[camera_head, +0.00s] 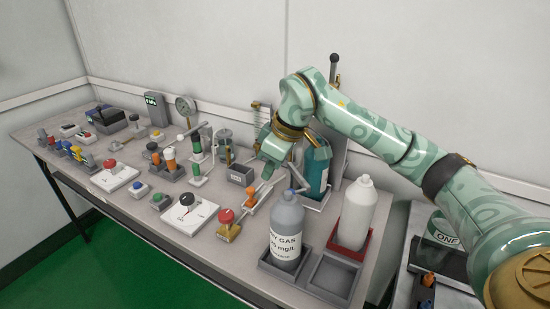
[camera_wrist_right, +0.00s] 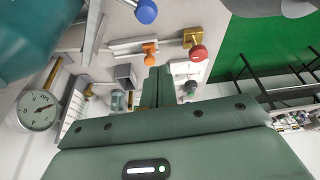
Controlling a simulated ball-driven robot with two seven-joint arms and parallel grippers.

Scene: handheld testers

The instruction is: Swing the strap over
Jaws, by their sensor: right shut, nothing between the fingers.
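A teal bottle (camera_head: 317,172) stands in a holder at the back right of the bench, partly behind my right arm; its side fills the upper left of the right wrist view (camera_wrist_right: 28,35). A thin grey bent bar (camera_head: 298,178), possibly the strap, sticks out at the bottle's left front. In the wrist view a grey bar (camera_wrist_right: 95,35) lies beside the bottle, near a blue ball knob (camera_wrist_right: 146,11). My right gripper (camera_head: 267,172) points down just left of the bottle, shut and empty; its fingers (camera_wrist_right: 157,87) are together. My left gripper is not in view.
A grey gas bottle (camera_head: 287,232), a white bottle (camera_head: 356,213) in a red tray and an empty grey tray (camera_head: 332,277) stand at the front right. Several testers crowd the bench leftward.

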